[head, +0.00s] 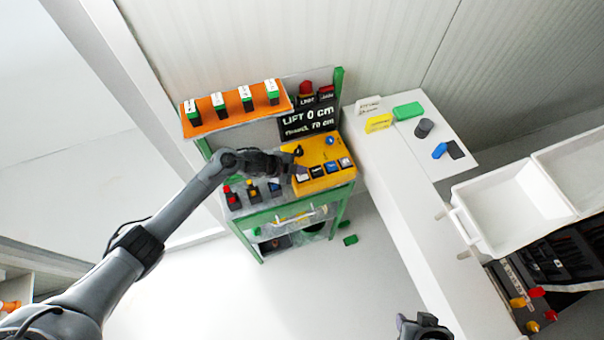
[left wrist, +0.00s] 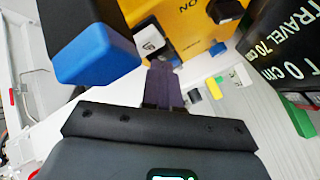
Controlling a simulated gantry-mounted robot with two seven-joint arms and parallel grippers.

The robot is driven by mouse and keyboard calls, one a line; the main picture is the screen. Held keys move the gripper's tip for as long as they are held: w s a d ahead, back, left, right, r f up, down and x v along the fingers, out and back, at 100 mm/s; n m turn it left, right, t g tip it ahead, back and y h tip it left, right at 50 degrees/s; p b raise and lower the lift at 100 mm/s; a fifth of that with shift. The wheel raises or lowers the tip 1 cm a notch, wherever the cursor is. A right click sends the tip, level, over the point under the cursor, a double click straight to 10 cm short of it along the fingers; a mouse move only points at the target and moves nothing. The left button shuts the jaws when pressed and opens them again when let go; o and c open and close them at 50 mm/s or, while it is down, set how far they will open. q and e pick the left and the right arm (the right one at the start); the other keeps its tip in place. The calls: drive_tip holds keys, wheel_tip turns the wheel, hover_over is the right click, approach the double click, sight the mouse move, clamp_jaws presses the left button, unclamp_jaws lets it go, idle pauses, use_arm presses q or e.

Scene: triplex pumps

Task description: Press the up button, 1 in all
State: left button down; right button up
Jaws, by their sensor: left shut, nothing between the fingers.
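A yellow control box (head: 341,179) stands on the bench with a row of small labelled buttons along its front. The labels are too small to read, so I cannot tell which one is up. My left gripper (head: 301,171) is shut and empty, at the left end of this row. In the left wrist view its closed fingers (left wrist: 160,68) point at a white-topped button (left wrist: 149,38) on the yellow box (left wrist: 185,22). The tips look very close to it; I cannot tell if they touch. My right gripper (head: 424,322) is partly in view at the bottom edge, its jaws unclear.
A black display (head: 308,122) behind the box reads "LIFT 0 cm" and travel 70 cm. A blue-topped black block (left wrist: 97,55) stands close beside the left fingers. An orange shelf (head: 237,108) with several green-black blocks is above. A white counter (head: 400,165) lies right.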

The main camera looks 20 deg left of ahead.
sight(300, 176)
use_arm(q)
drive_tip(key=shift+f, duration=0.2)
idle(0.5)
drive_tip(key=shift+f+b, duration=0.25)
drive_tip(key=shift+b, duration=0.05)
drive_tip(key=shift+f+b, duration=0.4)
drive_tip(key=shift+f, duration=0.1)
idle(0.8)
drive_tip(key=shift+r+p, duration=0.9)
wheel_tip(300, 176, up, 5)
drive_tip(key=p, duration=0.4)
idle(0.4)
